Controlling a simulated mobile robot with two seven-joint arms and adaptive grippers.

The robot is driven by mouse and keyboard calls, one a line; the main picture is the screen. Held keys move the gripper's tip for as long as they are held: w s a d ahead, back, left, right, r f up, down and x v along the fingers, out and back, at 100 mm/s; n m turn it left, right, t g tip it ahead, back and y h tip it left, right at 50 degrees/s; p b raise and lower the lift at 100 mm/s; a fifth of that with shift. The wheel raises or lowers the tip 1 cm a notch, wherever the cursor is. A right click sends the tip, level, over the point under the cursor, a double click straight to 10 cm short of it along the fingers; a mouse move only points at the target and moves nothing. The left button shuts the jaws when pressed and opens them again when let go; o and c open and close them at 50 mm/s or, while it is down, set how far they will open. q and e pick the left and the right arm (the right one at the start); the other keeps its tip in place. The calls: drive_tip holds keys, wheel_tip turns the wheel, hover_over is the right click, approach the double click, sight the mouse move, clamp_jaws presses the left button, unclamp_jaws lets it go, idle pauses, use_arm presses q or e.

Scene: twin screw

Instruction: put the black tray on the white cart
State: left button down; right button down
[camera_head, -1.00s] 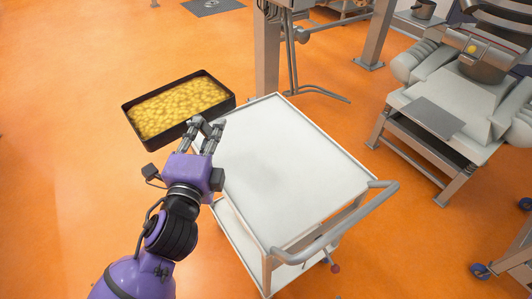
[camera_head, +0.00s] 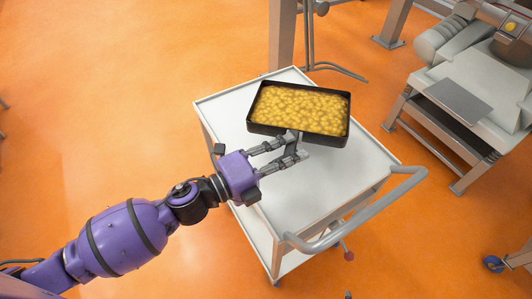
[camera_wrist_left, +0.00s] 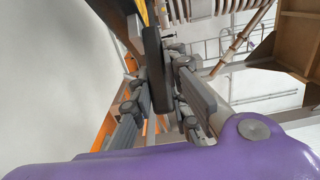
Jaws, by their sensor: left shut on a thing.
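The black tray (camera_head: 340,125), filled with yellow round pieces, is over the far half of the white cart's top (camera_head: 315,188) in the head view. My left gripper (camera_head: 293,147) is shut on the tray's near edge. In the left wrist view the tray's dark wall (camera_wrist_left: 153,60) stands between the two fingers (camera_wrist_left: 160,95). Whether the tray touches the cart top or hangs just above it I cannot tell. My right gripper is not in view.
The cart's grey push handle (camera_head: 365,212) is at its near right side. A grey machine (camera_head: 475,90) stands to the right across a strip of orange floor. A metal post (camera_head: 281,35) rises behind the cart. The near part of the cart top is bare.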

use_arm(q)
drive_tip(key=w+a+f, duration=0.1)
drive_tip(key=a+f, duration=0.1)
drive_tip(key=w+a+f, duration=0.2)
drive_tip(key=w+a+f+b, duration=0.1)
drive_tip(key=w+a+f, duration=0.1)
drive_tip(key=f, duration=0.1)
drive_tip(key=shift+a, duration=0.4)
wheel_tip(320, 180, down, 4)
drive_tip(key=shift+w+a+r+b, duration=0.1)
drive_tip(key=shift+r+b, duration=0.15)
drive_tip(key=shift+b, duration=0.15)
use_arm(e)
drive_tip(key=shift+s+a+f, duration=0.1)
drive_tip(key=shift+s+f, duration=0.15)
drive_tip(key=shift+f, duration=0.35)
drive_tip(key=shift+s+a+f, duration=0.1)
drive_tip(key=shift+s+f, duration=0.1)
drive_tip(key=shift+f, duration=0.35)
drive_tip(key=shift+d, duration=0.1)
use_arm(q)
drive_tip(key=c, duration=2.1)
unclamp_jaws()
drive_tip(key=shift+f, duration=0.1)
drive_tip(key=shift+o, duration=0.6)
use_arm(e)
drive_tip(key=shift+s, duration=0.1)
